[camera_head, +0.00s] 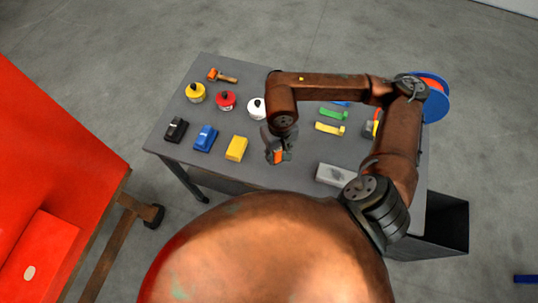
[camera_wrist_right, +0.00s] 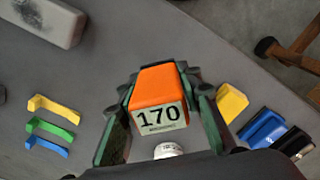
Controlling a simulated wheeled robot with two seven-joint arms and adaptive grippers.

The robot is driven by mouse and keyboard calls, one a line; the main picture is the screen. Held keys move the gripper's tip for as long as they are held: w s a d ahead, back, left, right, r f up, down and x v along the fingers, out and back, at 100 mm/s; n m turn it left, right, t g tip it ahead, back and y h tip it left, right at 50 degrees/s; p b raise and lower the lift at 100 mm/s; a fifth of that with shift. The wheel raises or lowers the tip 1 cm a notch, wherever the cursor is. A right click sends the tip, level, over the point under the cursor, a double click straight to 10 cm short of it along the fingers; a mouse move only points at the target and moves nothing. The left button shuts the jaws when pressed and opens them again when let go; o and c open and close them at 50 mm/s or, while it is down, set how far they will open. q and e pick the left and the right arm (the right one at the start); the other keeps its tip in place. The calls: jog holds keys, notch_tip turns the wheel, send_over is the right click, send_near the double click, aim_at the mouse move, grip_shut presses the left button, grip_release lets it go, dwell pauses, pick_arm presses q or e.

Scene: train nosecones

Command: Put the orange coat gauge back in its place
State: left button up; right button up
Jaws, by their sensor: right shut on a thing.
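The orange coat gauge (camera_head: 278,157) is a small wedge-shaped block. In the right wrist view the orange coat gauge (camera_wrist_right: 157,82) shows a pale label reading 170. My right gripper (camera_head: 278,155) is shut on it, with a finger on each side, over the table's near part, right of the yellow gauge (camera_head: 237,148). A blue gauge (camera_head: 206,138) and a black gauge (camera_head: 176,129) stand further left in the same row. These three also show at the right of the right wrist view, the yellow gauge (camera_wrist_right: 232,102) nearest. My left gripper is not in view.
The grey table (camera_head: 225,171) carries yellow (camera_head: 196,93), red (camera_head: 226,101) and white (camera_head: 257,109) pots behind the gauges. Green (camera_head: 333,114) and yellow (camera_head: 330,128) scrapers and a grey block (camera_head: 333,174) lie right.

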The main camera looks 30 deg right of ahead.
jog(key=w+f, duration=0.4)
jog(key=f, duration=0.1)
jog(key=shift+w+a, duration=0.1)
jog(key=shift+a, duration=0.1)
jog(key=f, duration=0.1)
jog(key=f+p, duration=0.1)
jog(key=f, duration=0.1)
jog(key=shift+w+f, duration=0.1)
jog(key=shift+w, duration=0.2)
jog(key=shift+f, duration=0.4)
jog(key=shift+f, duration=0.1)
jog(key=shift+f, duration=0.1)
jog(key=o, duration=1.3)
jog(key=shift+c, duration=0.2)
jog(key=shift+r, duration=0.2)
notch_tip(320, 180, up, 12)
jog(key=b, duration=0.1)
